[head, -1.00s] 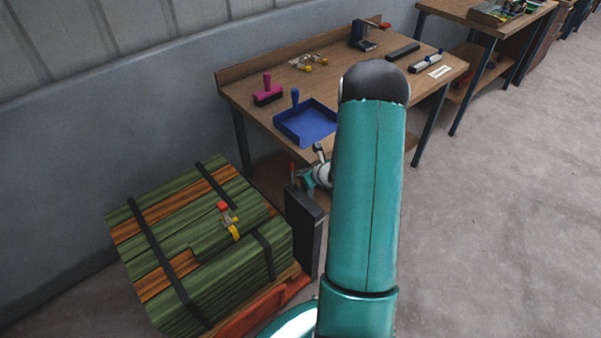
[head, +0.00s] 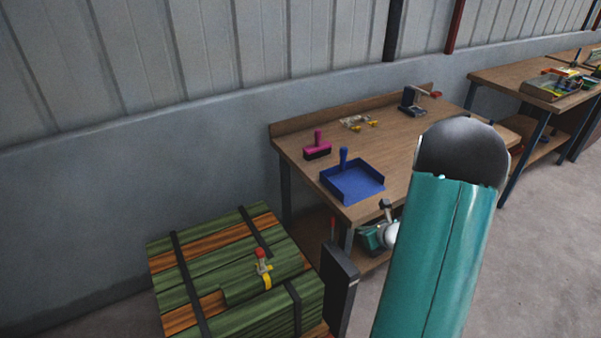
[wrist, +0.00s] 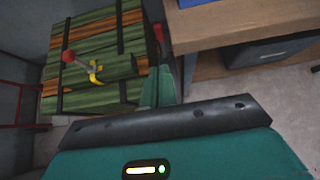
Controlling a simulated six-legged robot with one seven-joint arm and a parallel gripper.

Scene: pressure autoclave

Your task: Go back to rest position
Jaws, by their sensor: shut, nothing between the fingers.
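My arm (head: 440,250) rises from the bottom edge of the head view, a teal link ending in a dark rounded joint. In the wrist view, the teal fingers of my gripper (wrist: 163,82) stick out past a dark bar with bolts. They are together and hold nothing. Behind them is a strapped stack of green and orange planks (wrist: 96,58), which also shows in the head view (head: 235,270). A small red and yellow clamp-like fitting (head: 263,268) is on the stack.
A wooden workbench (head: 390,148) carries a blue dustpan (head: 352,182), a pink brush (head: 317,148) and a dark tool stand (head: 411,101). A dark upright panel (head: 340,285) stands beside the stack. Another bench (head: 500,78) is at the right. Grey floor (head: 555,205) is clear at right.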

